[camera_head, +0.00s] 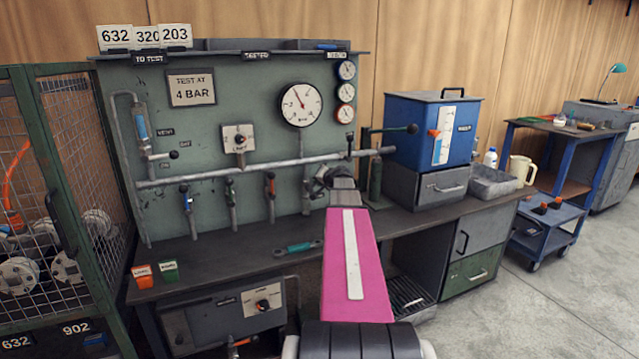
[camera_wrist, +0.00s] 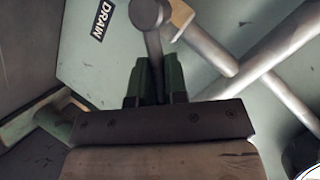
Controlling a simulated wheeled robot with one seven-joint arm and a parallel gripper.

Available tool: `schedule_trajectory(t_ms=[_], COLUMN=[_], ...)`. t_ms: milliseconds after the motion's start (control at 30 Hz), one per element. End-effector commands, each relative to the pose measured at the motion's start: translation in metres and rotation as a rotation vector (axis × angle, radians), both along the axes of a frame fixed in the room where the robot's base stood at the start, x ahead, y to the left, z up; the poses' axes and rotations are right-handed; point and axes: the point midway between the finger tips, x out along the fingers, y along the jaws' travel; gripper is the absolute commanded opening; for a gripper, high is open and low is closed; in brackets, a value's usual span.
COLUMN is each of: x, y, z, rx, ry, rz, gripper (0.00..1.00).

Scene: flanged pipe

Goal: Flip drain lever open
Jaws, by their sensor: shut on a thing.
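The drain lever (camera_wrist: 153,48) shows in the wrist view as a dark rod running down from a round grey hub (camera_wrist: 148,12). My gripper (camera_wrist: 156,82) has two green fingers, one on each side of the rod, and is shut on it. The rod's lower end is hidden between the fingers. A black DRAIN label (camera_wrist: 103,20) is on the green panel left of the hub.
Grey pipes (camera_wrist: 262,62) cross the panel right of the lever. In the head view, a long horizontal pipe (camera_head: 240,169) carries several small valves. A green-handled wrench (camera_head: 298,248) lies on the bench (camera_head: 225,265). A blue tank (camera_head: 425,130) stands to the right.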

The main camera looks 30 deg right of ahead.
Motion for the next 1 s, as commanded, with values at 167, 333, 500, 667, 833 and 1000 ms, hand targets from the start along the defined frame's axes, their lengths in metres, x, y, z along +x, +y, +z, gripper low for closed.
schedule_trajectory(t_ms=[167, 333, 500, 667, 833, 1000], x=[0.0050, 0.0054, 0.0056, 0.0054, 0.0044, 0.0038], y=[-0.0077, -0.0078, -0.0079, -0.0072, -0.0051, -0.0063], z=[0.0063, 0.0067, 0.0069, 0.0059, 0.0041, 0.0004], rx=[-0.018, -0.017, -0.017, -0.017, -0.015, 0.036], ry=[-0.015, -0.015, -0.016, -0.015, -0.012, -0.010], rz=[-0.018, -0.018, -0.018, -0.019, -0.015, -0.012], gripper=[0.00, 0.00, 0.30, 0.38, 0.38, 0.38])
